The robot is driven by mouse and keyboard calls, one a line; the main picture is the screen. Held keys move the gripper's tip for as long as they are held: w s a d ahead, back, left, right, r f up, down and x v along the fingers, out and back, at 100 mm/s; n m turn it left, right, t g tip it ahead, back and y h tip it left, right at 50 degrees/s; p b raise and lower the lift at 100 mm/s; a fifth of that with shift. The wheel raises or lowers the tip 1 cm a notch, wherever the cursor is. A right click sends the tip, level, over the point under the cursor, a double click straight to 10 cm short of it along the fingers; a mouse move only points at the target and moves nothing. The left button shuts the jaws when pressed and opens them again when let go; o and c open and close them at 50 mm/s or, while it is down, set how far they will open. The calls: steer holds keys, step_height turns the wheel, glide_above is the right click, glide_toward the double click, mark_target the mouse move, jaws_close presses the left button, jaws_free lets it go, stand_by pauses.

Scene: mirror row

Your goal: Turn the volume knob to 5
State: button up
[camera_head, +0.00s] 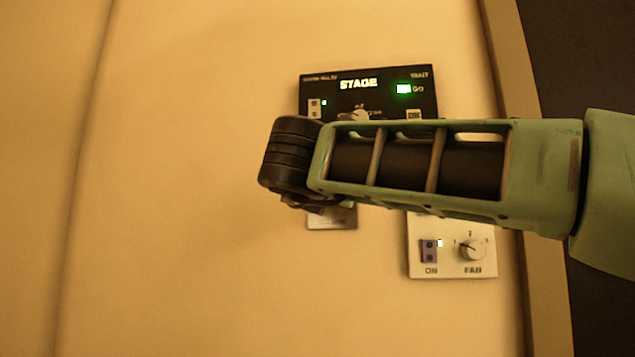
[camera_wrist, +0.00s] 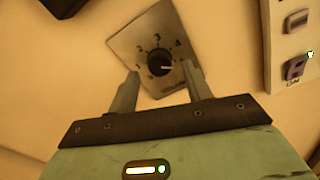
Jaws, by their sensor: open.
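The volume knob (camera_wrist: 159,61) is a small round black knob on a tilted silver plate (camera_wrist: 128,36) in the wrist view. A pale pointer line on it points right. Digits are printed around it; 2, 3 and 4 are readable along the top, the others are unclear. My gripper (camera_wrist: 161,70) is open, with one finger on each side of the knob's lower part. I cannot tell whether either finger touches it. In the head view only the lower edge of the silver plate (camera_head: 332,220) shows; my arm hides the knob and the fingers.
A black STAGE panel (camera_head: 385,84) with a lit green lamp is above my arm, partly covered. A white FAN panel (camera_head: 452,262) with a switch and knob is below right; its edge shows in the wrist view (camera_wrist: 283,45). The wall at left is bare.

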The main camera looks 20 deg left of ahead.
steer(key=v, duration=1.6)
steer(key=shift+f, duration=0.1)
